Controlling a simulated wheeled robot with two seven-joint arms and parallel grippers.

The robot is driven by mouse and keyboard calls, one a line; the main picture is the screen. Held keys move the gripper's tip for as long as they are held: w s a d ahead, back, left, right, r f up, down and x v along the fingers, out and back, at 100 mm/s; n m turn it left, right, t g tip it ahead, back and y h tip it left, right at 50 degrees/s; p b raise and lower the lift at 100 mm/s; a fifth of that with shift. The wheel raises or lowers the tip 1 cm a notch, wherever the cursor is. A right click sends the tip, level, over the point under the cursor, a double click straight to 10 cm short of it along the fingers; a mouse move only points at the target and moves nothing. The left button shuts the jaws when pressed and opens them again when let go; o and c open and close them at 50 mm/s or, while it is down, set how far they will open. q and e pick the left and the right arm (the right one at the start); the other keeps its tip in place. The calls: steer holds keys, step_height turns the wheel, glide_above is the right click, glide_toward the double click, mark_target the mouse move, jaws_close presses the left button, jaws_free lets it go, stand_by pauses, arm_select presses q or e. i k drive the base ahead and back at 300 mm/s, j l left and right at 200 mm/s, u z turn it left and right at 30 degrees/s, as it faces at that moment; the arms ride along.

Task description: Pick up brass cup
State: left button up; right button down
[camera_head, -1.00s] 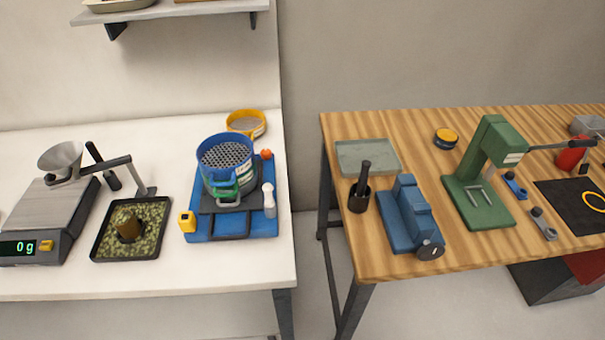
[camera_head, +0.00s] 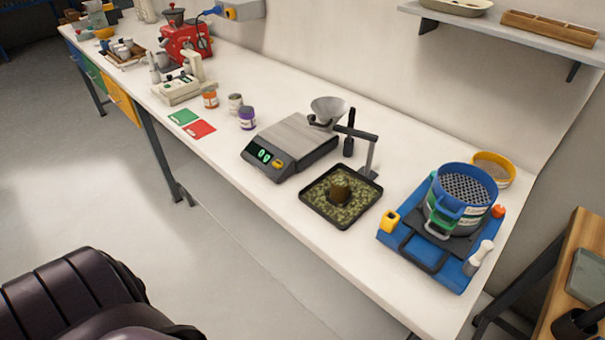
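A small brass-brown cup (camera_head: 340,189) stands in the middle of a square black tray (camera_head: 322,216) filled with greenish granular material. Its lower part seems to sit among the granules. The tray lies near the front edge of the white bench, just right of the digital scale. Neither of my grippers is in view, and nothing is touching the cup.
The scale (camera_head: 292,146) stands left of the tray, with a metal funnel (camera_head: 329,110) behind it. A bracket with a horizontal arm (camera_head: 357,132) rises behind the tray. A blue base (camera_head: 449,271) carrying a sieve stack (camera_head: 459,198) is to the right. Bench space lies bare in front.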

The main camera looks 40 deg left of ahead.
mark_target(340, 183)
steer(key=j+u, duration=0.1)
steer(key=u, duration=0.65)
